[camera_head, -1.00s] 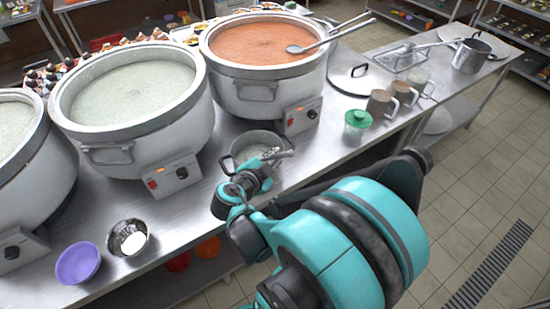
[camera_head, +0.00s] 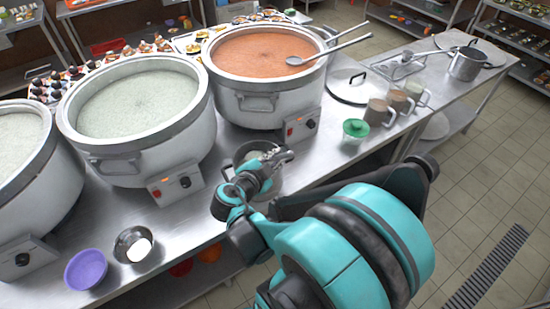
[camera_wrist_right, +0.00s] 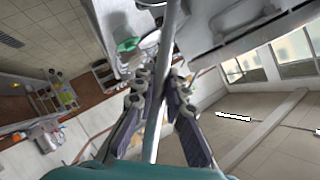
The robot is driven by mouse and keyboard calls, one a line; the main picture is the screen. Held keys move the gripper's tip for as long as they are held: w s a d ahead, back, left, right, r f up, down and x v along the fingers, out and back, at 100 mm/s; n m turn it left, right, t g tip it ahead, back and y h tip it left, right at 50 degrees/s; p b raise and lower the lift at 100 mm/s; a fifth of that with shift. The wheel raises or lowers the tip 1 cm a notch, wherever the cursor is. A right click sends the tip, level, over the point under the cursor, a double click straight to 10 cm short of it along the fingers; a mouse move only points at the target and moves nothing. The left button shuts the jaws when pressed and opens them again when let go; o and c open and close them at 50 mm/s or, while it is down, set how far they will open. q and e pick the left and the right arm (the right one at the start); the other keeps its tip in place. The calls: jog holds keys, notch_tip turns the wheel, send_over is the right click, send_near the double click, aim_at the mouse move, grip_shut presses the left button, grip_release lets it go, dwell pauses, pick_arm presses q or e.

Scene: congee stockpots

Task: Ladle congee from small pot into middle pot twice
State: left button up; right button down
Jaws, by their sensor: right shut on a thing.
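The small pot (camera_head: 242,153) stands on the steel counter in front of the large pots, with pale congee inside. My right gripper (camera_head: 280,158) is over its right side and covers part of it. In the right wrist view, this gripper (camera_wrist_right: 160,80) is shut on the grey ladle handle (camera_wrist_right: 170,40), which runs between its fingers. The ladle's bowl is not visible, so I cannot tell whether it is in the congee. The middle pot (camera_head: 133,145) is a large white pot of pale congee, behind and left of the small pot. My left gripper is out of view.
A large pot of orange congee (camera_head: 262,105) has a ladle (camera_head: 330,50) across its rim; another large pot (camera_head: 52,185) is at left. A purple bowl (camera_head: 86,270) and metal bowl (camera_head: 124,246) sit at the front.

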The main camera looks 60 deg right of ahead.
notch_tip(320, 180, up, 12)
jog(key=p, duration=1.1)
jog(key=shift+m+t+h+b, duration=0.6)
jog(key=shift+m+h+b, duration=0.35)
jog(key=shift+b, duration=0.7)
jog(key=shift+w, duration=0.1)
